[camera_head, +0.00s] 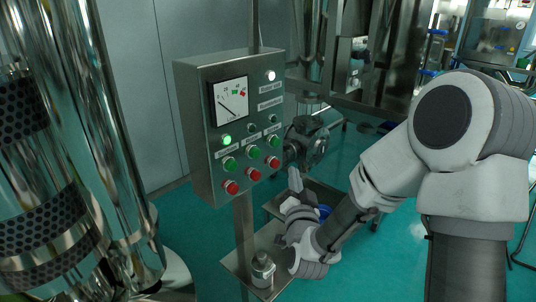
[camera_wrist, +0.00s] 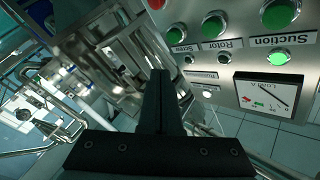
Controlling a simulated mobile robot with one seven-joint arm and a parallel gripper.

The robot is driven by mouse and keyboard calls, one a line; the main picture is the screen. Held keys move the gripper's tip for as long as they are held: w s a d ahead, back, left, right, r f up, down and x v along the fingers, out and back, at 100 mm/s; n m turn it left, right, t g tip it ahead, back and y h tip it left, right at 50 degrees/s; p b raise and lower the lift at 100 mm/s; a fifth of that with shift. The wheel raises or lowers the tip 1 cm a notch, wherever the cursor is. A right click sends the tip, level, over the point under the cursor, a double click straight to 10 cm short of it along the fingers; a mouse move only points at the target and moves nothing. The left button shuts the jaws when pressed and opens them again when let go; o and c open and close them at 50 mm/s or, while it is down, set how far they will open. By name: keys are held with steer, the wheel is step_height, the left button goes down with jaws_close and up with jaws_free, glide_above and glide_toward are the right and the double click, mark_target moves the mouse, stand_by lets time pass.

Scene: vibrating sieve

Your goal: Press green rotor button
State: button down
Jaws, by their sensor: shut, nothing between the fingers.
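The grey control panel (camera_head: 205,110) carries a row of green buttons over a row of red ones. The green rotor button (camera_head: 254,152) is the middle one of the green row.
The suction lamp (camera_head: 226,140) is lit green; the rotor lamp (camera_head: 252,129) is dark. A white lamp (camera_head: 270,75) glows at the panel's top right. A small metal container (camera_head: 263,272) stands below the panel. A large shiny sieve machine (camera_head: 75,130) fills the left.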

mark_target(255, 153)
steer(key=shift+s+a+r, duration=0.25)
steer(key=shift+s, duration=0.1)
steer(key=w+a, duration=0.5)
steer(key=a, duration=0.2)
steer(key=shift+w, duration=0.3)
steer(key=shift+f, duration=0.1)
stand_by(2.1)
steer(key=shift+w+a+b, duration=0.25)
steer(key=shift+a+b, duration=0.05)
steer(key=shift+b, duration=0.15)
